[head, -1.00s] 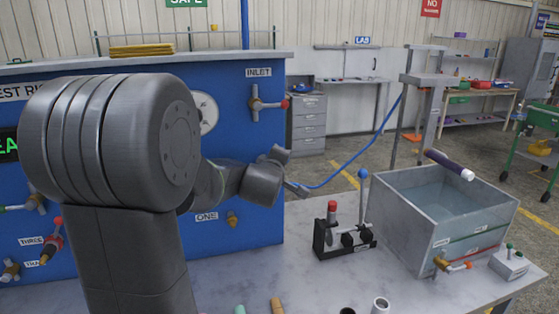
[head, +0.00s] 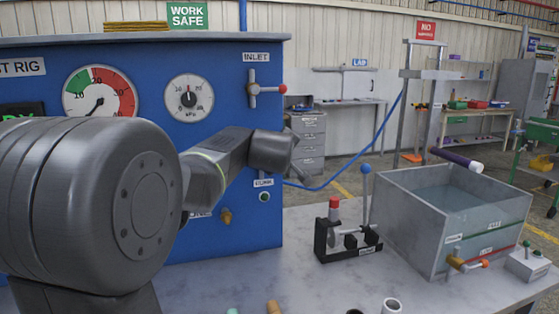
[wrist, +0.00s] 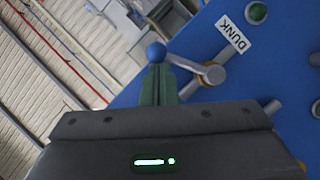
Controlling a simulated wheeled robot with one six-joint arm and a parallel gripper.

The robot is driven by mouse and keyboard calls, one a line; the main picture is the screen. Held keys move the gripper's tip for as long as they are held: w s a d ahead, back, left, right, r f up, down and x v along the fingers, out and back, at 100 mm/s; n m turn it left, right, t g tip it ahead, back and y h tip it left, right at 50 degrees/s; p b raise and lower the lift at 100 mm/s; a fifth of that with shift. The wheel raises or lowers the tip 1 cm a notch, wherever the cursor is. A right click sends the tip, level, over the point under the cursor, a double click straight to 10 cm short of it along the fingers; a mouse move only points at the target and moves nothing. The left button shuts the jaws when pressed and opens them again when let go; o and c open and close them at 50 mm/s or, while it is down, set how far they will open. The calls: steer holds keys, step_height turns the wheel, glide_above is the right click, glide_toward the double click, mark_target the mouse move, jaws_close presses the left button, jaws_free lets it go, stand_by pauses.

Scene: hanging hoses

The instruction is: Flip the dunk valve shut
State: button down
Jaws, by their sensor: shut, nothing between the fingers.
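The dunk valve's lever (wrist: 186,63) shows in the wrist view, running from a brass hub (wrist: 212,75) to a blue ball knob (wrist: 156,52). The white DUNK label (wrist: 234,37) and a green lamp (wrist: 257,13) are beside it on the blue panel. My gripper (wrist: 158,80) is shut and empty, with its fingertips just below the blue knob in the picture. I cannot tell whether they touch it. In the head view my gripper (head: 297,162) is at the panel's right edge, above the DUNK label (head: 264,182); the valve is hidden there behind my wrist.
The inlet valve (head: 265,89), with a red tip, is above my wrist on the panel. A blue hose (head: 345,178) hangs to the right. A black clamp stand (head: 345,240) and a water tank (head: 405,235) stand on the bench (head: 235,285).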

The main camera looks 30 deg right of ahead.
steer(key=shift+d+f+b, duration=0.15)
steer(key=shift+f+b, duration=0.05)
steer(key=shift+b, duration=0.1)
steer(key=shift+s+d+f+m+y+b, duration=0.25)
steer(key=shift+d+f+m+y+b, duration=0.55)
steer(key=shift+b, duration=0.8)
steer(key=shift+a+f, duration=0.1)
steer(key=w+r+p+v, duration=0.1)
steer(key=r+v, duration=0.1)
steer(key=v, duration=1.1)
steer(key=shift+w+r, duration=0.25)
steer(key=shift+w, duration=0.05)
